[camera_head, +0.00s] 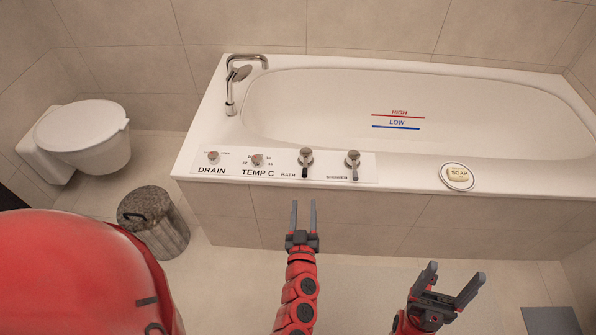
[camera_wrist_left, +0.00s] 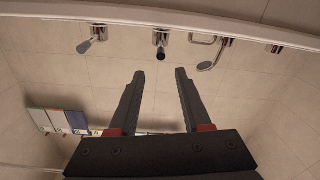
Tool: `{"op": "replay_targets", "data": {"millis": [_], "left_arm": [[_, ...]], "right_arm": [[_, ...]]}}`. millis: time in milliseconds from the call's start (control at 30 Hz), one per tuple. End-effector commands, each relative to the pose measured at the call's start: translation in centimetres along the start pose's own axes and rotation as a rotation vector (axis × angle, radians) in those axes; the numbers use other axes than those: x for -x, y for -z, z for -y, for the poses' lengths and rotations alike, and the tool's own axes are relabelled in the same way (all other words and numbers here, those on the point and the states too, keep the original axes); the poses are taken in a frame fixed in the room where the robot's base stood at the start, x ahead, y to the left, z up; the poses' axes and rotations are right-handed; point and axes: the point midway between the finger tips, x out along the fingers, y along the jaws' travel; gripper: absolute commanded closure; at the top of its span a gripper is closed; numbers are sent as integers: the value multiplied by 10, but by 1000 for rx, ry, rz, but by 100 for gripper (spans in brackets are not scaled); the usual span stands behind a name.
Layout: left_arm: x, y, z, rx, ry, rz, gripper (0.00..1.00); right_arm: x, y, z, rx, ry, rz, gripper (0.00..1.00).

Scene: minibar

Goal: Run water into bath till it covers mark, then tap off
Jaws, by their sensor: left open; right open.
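The white bath (camera_head: 205,115) stands against the far wall. Its inner wall bears a red HIGH line (camera_head: 398,116) and a blue LOW line (camera_head: 396,127); I see no water in it. A bent tap spout with hand shower (camera_head: 240,72) is at its left end. The front rim carries the DRAIN knob (camera_head: 213,157), TEMP C knob (camera_head: 257,160), BATH lever (camera_head: 305,157) and SHOWER lever (camera_head: 353,160). My left gripper (camera_head: 303,208) is open and empty in front of the BATH lever, apart from it. My right gripper (camera_head: 452,279) is open and empty, lower right.
A soap dish (camera_head: 444,184) with soap (camera_head: 458,174) sits on the front rim. A toilet (camera_head: 90,135) and a bin (camera_head: 160,222) stand at left. A grey mat (camera_head: 550,320) lies bottom right.

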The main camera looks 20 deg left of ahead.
Motion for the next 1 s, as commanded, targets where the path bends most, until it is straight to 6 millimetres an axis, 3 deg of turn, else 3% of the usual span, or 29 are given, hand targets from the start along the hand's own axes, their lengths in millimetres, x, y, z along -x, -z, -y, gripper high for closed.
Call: {"op": "replay_targets", "data": {"millis": [400, 600, 800, 1000], "left_arm": [[-97, 3, 2, -1, 3, -7, 52], [-136, 2, 2, -2, 4, -5, 52], [-156, 3, 3, -1, 5, -7, 52], [-161, 2, 3, -2, 5, -4, 52]], "right_arm": [[6, -1, 0, 0, 0, 0, 23], [10, -2, 0, 0, 0, 1, 23], [13, -2, 1, 0, 0, 1, 23], [13, -2, 1, 0, 0, 1, 23]]}}
